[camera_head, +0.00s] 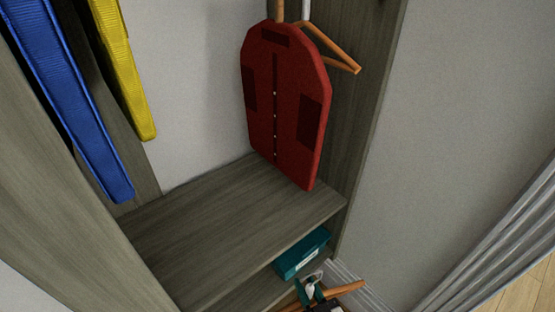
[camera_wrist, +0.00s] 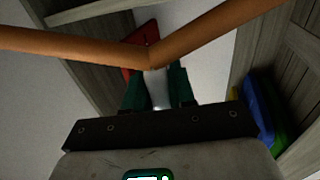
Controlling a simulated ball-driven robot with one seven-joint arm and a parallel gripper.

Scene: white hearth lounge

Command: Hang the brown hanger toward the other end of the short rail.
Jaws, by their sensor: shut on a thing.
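My gripper (camera_head: 313,288) is at the bottom edge of the head view, in front of the wardrobe's lower part. It is shut on a brown hanger (camera_head: 346,287). In the wrist view the brown hanger (camera_wrist: 215,32) spreads in a wide V across the top, with its pale neck between the green fingers of my gripper (camera_wrist: 158,88). The short rail is not visible in the head view. A red garment (camera_head: 285,105) hangs at the upper middle, with an orange-brown hanger (camera_head: 338,52) beside and partly behind it.
A blue garment (camera_head: 72,95) and a yellow garment (camera_head: 124,65) hang at the left. A wooden shelf (camera_head: 215,215) lies below the red garment, with a bare top. A teal box (camera_head: 302,254) sits under it. A wooden side panel (camera_head: 365,100) stands at the right.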

